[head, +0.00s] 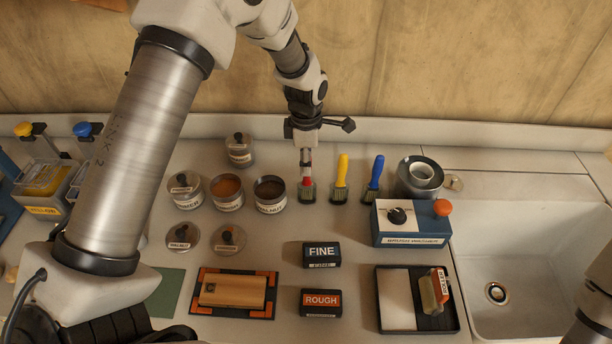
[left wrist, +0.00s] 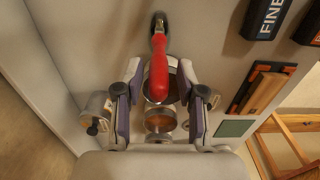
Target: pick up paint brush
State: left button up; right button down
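A paint brush with a red handle (head: 308,183) stands in a dark holder in the head view, at the left of a row with a yellow-handled brush (head: 341,172) and a blue-handled brush (head: 376,172). My left gripper (head: 306,168) is right above and over the red brush and hides part of its handle. In the left wrist view the red handle (left wrist: 158,78) lies between the two spread fingers of the left gripper (left wrist: 160,70), with a gap on both sides. The left gripper is open. My right gripper is not in view.
Open cans (head: 270,193) stand just left of the red brush. FINE (head: 321,254) and ROUGH (head: 321,302) blocks lie in front.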

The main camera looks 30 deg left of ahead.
pick_arm(q)
grip_shut()
jog(key=shift+w+d, duration=0.1)
jog(key=shift+r, duration=0.25)
notch_tip(320, 180, up, 9)
jog(key=b, duration=0.3)
jog(key=shift+r, duration=0.2)
jog(key=shift+c, duration=1.5)
grip_release()
grip_shut()
